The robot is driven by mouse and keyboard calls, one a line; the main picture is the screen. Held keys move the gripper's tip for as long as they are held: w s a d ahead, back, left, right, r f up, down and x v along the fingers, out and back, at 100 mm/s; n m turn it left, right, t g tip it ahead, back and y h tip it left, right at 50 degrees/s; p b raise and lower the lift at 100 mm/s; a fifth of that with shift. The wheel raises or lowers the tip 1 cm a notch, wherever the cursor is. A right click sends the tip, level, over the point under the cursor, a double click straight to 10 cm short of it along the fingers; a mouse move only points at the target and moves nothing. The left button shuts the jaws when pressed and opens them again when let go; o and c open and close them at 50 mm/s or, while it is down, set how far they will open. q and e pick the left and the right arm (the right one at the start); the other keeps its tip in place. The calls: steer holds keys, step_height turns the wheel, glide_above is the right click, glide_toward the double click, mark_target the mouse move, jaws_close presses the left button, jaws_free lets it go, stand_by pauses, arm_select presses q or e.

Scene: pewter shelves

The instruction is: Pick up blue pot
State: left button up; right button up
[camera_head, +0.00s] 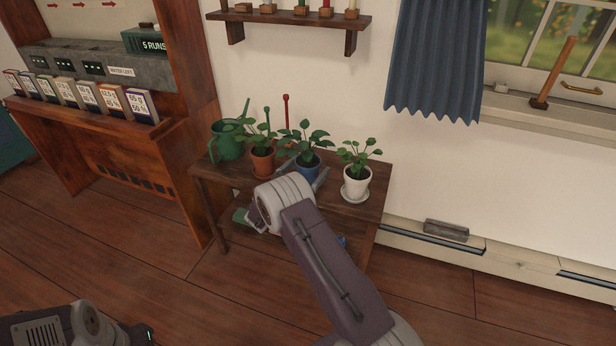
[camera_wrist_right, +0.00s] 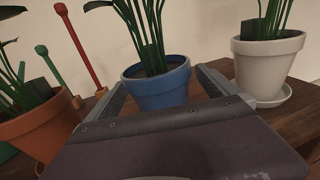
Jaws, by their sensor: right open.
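The blue pot (camera_head: 307,170) holds a leafy green plant and stands upright on a small wooden table (camera_head: 372,200), between two other potted plants. My right gripper (camera_wrist_right: 162,78) is open, with one finger on each side of the blue pot (camera_wrist_right: 160,92) in the right wrist view. The pot sits between the fingers toward their tips; I cannot tell whether either finger touches it. In the head view my right wrist hides part of the table in front of the pot.
A terracotta pot (camera_head: 263,163) stands close on the left, and a white pot (camera_head: 356,187) on a saucer (camera_wrist_right: 273,100) on the right. A green watering can (camera_head: 226,142) is at the table's left end. A wooden shelf (camera_head: 290,20) hangs above; open floor lies in front.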

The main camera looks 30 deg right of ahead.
steer(key=shift+r, duration=0.15)
steer(key=c, duration=2.1)
step_height(320, 180, up, 9)
steer(key=p, duration=0.4)
steer(key=shift+c, duration=0.2)
steer(key=shift+r, duration=0.45)
